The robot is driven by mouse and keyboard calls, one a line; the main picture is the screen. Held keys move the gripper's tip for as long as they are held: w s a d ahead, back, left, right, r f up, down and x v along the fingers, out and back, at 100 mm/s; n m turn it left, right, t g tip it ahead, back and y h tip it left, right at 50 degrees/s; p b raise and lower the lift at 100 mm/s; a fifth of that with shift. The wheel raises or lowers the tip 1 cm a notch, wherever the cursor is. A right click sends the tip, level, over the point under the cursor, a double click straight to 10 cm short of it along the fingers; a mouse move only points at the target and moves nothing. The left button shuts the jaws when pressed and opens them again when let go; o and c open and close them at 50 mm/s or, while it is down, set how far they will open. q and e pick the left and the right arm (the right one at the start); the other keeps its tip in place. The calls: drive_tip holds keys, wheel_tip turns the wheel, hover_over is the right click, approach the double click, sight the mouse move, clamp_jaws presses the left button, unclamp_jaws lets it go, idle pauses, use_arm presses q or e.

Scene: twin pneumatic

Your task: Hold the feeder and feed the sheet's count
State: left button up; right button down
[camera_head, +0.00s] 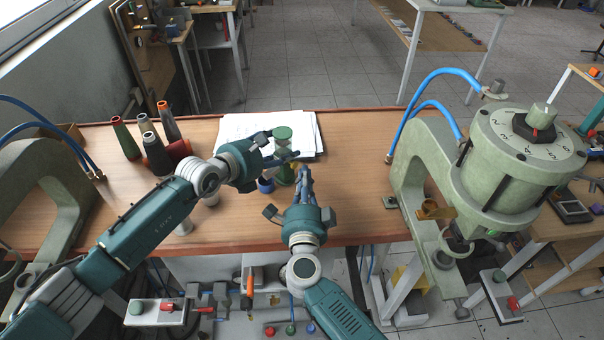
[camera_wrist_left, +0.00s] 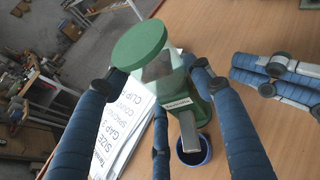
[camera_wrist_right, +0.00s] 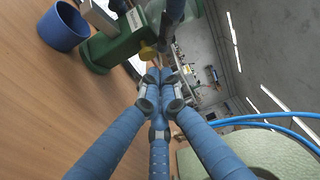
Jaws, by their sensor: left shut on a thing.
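The feeder (camera_head: 284,134) stands on the wooden table, with a green round lid, clear hopper and green base. It also shows in the left wrist view (camera_wrist_left: 140,44) and right wrist view (camera_wrist_right: 118,46). My left gripper (camera_head: 281,148) is shut on its upper part. My right gripper (camera_head: 304,172) is shut, its fingers together, beside the feeder near a yellow knob (camera_wrist_right: 148,52). I cannot tell if they touch. A blue cup (camera_wrist_left: 193,150) sits under the feeder's chute. The white sheet (camera_head: 236,128) lies behind; its printed words include COUNT, but the number is unclear.
Several thread-like cones (camera_head: 155,152) stand at the left of the table. A green press (camera_head: 515,150) with a numbered dial and blue hoses stands at the right; another green frame (camera_head: 50,190) is at the left. The table right of the sheet is clear.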

sight(296, 164)
drive_tip(key=shift+w+a, duration=0.35)
drive_tip(key=shift+a, duration=0.05)
drive_tip(key=shift+w+a, duration=0.65)
drive_tip(key=shift+w, duration=0.1)
drive_tip(key=shift+s+d, duration=0.1)
drive_tip(key=shift+s+d+f, duration=0.1)
drive_tip(key=shift+s+d, duration=0.1)
drive_tip(key=shift+s, duration=0.05)
drive_tip(key=shift+s+d, duration=1)
drive_tip(key=shift+s, duration=0.2)
drive_tip(key=s, duration=1)
drive_tip(key=shift+a, duration=0.4)
